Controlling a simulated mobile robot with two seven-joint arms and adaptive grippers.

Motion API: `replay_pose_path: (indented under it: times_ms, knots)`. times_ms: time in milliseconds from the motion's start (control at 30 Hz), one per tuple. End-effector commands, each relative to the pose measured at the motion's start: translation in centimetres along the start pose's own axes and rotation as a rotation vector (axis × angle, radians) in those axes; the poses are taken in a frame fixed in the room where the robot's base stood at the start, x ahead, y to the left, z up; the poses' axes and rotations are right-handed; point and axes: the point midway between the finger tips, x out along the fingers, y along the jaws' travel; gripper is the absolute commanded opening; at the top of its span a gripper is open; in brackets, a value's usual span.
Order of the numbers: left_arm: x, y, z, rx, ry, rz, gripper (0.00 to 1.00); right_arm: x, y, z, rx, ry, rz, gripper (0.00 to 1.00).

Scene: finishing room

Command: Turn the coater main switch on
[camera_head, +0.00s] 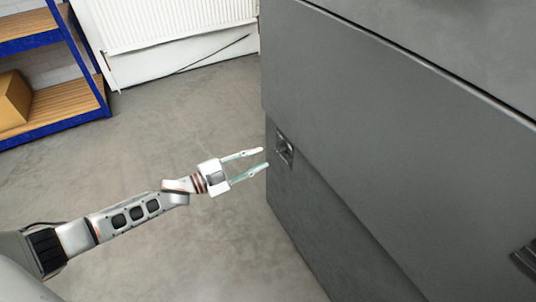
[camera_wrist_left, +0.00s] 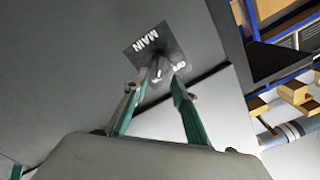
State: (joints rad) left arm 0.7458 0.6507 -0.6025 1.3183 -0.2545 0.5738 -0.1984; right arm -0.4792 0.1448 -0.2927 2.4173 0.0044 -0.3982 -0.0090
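The coater (camera_head: 400,130) is the large grey cabinet filling the right of the head view. I cannot tell whether the fingers touch the knob. My right gripper is not in view.
A blue shelf rack (camera_head: 52,112) with wooden boards and a cardboard box (camera_head: 13,99) stands at the far left. A white radiator (camera_head: 165,25) is on the back wall. The grey floor (camera_head: 200,120) between is clear. A dark fitting (camera_head: 526,258) shows at the coater's right.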

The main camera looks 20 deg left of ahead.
Motion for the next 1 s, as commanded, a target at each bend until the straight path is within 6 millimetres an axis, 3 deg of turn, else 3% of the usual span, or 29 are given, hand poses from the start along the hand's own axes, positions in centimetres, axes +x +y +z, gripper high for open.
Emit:
replay_pose_path:
  times_ms: [200,400,1000]
  knots:
    - [-4.2,0.1,0.1,-0.001,-0.002,0.002,0.26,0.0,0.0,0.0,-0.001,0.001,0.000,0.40]
    - [-6.1,0.1,0.0,0.000,-0.001,0.000,0.26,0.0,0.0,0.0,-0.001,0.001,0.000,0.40]
    - [-6.4,-0.1,0.0,0.000,0.000,-0.001,0.26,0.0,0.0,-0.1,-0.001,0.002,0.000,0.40]
